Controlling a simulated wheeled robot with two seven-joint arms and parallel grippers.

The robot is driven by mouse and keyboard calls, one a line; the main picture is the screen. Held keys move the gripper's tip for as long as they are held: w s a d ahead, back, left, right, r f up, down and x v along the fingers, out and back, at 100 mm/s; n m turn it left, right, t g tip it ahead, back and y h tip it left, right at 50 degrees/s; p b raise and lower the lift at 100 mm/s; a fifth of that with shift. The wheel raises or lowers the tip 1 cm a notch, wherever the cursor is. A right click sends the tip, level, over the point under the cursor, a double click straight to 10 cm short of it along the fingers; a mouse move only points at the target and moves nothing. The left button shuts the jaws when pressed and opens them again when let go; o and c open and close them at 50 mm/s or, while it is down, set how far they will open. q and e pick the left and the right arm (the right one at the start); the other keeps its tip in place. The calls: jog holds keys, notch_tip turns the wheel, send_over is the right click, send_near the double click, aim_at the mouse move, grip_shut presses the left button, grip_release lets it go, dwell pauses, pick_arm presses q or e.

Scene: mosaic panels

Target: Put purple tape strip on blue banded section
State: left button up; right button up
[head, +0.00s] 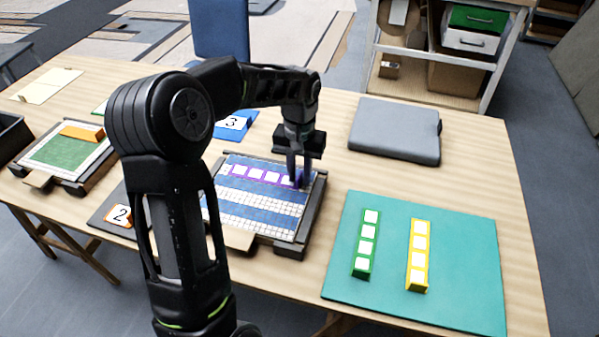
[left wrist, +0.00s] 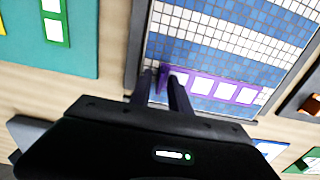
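The purple tape strip (head: 262,175), with a row of white squares, lies across the blue-and-white banded tile panel (head: 262,212), near its far end. Blue tiles show on both sides of it in the left wrist view. My left gripper (head: 298,178) is down at the strip's right end in the head view. In the left wrist view its fingers (left wrist: 163,85) stand on either side of the strip's raised purple end (left wrist: 161,88), which fills the gap between them. Whether the strip's underside touches the panel everywhere is hidden. My right gripper is not in view.
A green strip (head: 365,243) and a yellow strip (head: 419,253) lie on a teal mat (head: 460,235) at right. A grey case (head: 395,130) sits behind. A green panel (head: 65,150) with an orange block is at left. Cards marked 2 and 3 flank the banded panel.

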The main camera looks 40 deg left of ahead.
pick_arm(q)
notch_tip(320, 180, up, 12)
jog(key=shift+r, duration=0.25)
dwell(0.6)
